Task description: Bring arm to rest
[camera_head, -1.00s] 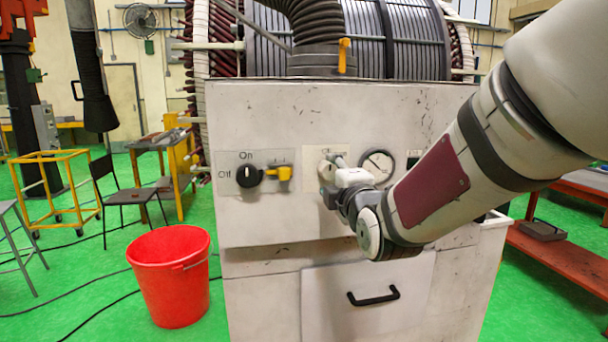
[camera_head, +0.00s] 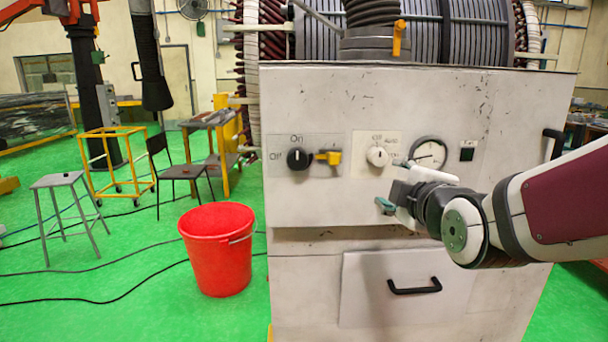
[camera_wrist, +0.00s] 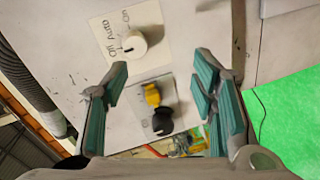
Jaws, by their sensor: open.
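The white knob (camera_wrist: 134,44) shows there above the left finger, clear of both fingers. The black knob (camera_wrist: 162,121) and the yellow lever (camera_wrist: 152,95) show between the fingers, farther off. In the head view the black knob (camera_head: 297,158) and yellow lever (camera_head: 329,157) are to the left of my gripper.
A black-handled drawer (camera_head: 365,290) is low on the cabinet. A red bucket (camera_head: 219,250) stands on the green floor to its left. A stool (camera_head: 62,182), a chair (camera_head: 180,172) and a yellow cart (camera_head: 115,135) are farther left. Cables cross the floor.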

